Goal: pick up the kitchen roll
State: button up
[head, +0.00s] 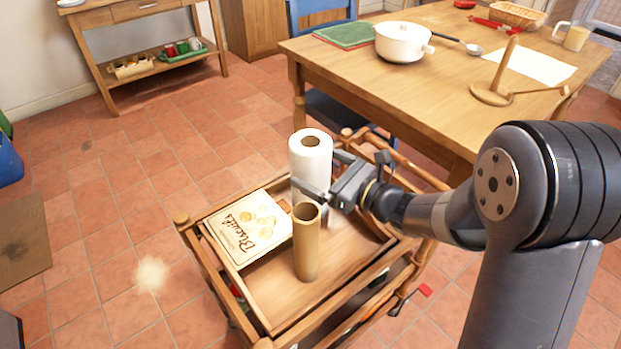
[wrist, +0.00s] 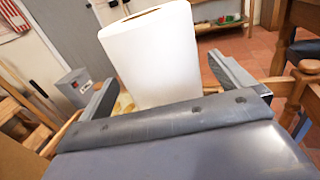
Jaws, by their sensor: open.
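The kitchen roll (head: 311,160) is white and stands upright on the wooden trolley (head: 340,296), towards its back. My gripper (head: 318,176) is open at the roll's right side, its fingers reaching towards the roll at about mid-height. In the wrist view the roll (wrist: 157,55) stands between the two spread fingers of my gripper (wrist: 160,88), with a gap on each side. Its lower part is hidden behind the gripper body there. I cannot tell whether either finger touches it.
A tall brown cardboard tube (head: 307,250) stands on the trolley in front of the roll. A biscuits box (head: 250,228) lies to its left. A wooden table (head: 440,85) behind holds a white pot (head: 402,42) and a wooden stand (head: 492,92).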

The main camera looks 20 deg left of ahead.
jog(key=shift+x, duration=1.45)
jog(key=shift+c, duration=0.4)
jog(key=c, duration=1)
